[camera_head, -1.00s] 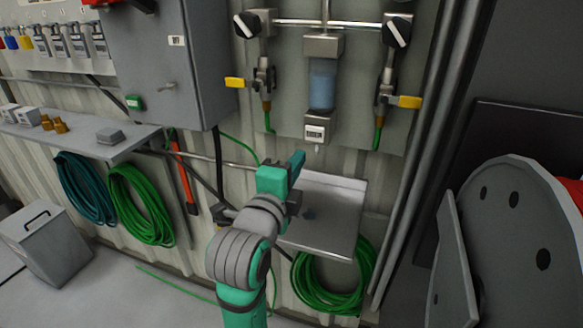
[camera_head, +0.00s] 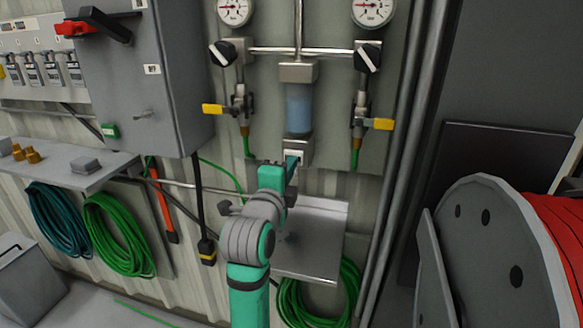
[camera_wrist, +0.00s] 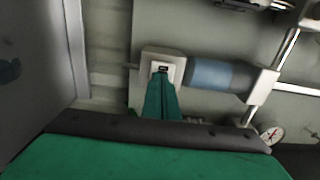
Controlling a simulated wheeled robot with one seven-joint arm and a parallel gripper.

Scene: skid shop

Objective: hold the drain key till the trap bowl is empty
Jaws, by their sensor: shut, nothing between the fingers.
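The trap bowl (camera_head: 299,108) is a clear cylinder with bluish liquid showing in it, set between two metal blocks on the wall panel. It lies sideways in the wrist view (camera_wrist: 217,76). Under it is the lower metal block (camera_head: 303,148) with a small label; in the wrist view this block (camera_wrist: 149,66) has a dark slot. My gripper (camera_head: 291,164) is shut and empty, its tips at or just in front of the lower block. In the wrist view the shut fingers (camera_wrist: 161,82) reach the block's face beside the slot. The drain key cannot be clearly made out; contact cannot be told.
A metal tray (camera_head: 325,222) sits below the bowl. Valves with yellow handles (camera_head: 214,109) flank it on both sides. A grey cabinet (camera_head: 150,85) stands left, and a hose reel (camera_head: 485,240) stands at right. Coiled green hose (camera_head: 318,300) hangs under the tray.

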